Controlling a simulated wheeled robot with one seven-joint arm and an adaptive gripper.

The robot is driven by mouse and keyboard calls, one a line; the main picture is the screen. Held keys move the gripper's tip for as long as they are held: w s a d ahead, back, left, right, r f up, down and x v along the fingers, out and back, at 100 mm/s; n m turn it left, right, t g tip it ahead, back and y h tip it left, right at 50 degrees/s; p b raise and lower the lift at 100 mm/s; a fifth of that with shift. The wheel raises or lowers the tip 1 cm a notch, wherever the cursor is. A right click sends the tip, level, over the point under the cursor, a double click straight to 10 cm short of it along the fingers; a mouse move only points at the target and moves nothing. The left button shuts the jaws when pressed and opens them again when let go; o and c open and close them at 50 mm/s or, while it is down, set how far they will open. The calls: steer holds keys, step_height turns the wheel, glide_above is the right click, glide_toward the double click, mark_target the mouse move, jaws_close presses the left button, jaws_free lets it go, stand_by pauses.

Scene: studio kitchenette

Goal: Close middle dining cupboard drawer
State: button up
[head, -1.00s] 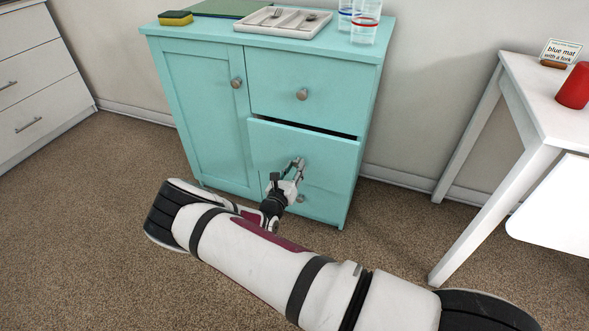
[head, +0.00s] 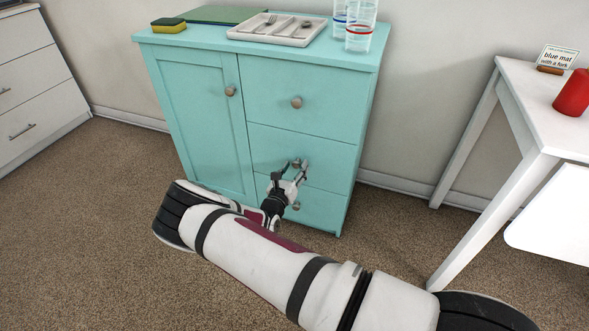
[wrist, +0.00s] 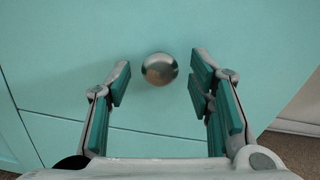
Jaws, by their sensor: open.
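The turquoise dining cupboard (head: 206,125) stands against the wall, with a door on the left and a column of drawers on the right. Its middle drawer (head: 265,145) looks flush with the drawer above, with only a thin seam between them. My gripper (head: 298,164) is in front of the middle drawer, its fingers open around the drawer's round knob. In the wrist view the knob (wrist: 159,69) sits between the two open fingertips (wrist: 160,85), touching neither. Whether the fingertips touch the drawer front (wrist: 150,30) I cannot tell.
On the cupboard top are a sponge (head: 169,25), a cutlery tray (head: 268,33) and clear cups (head: 360,25). A white table (head: 540,115) with a red cup (head: 573,93) stands on the right. White drawers (head: 35,80) stand on the left. Carpet between is clear.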

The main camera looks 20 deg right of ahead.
steer(key=v, duration=1.2)
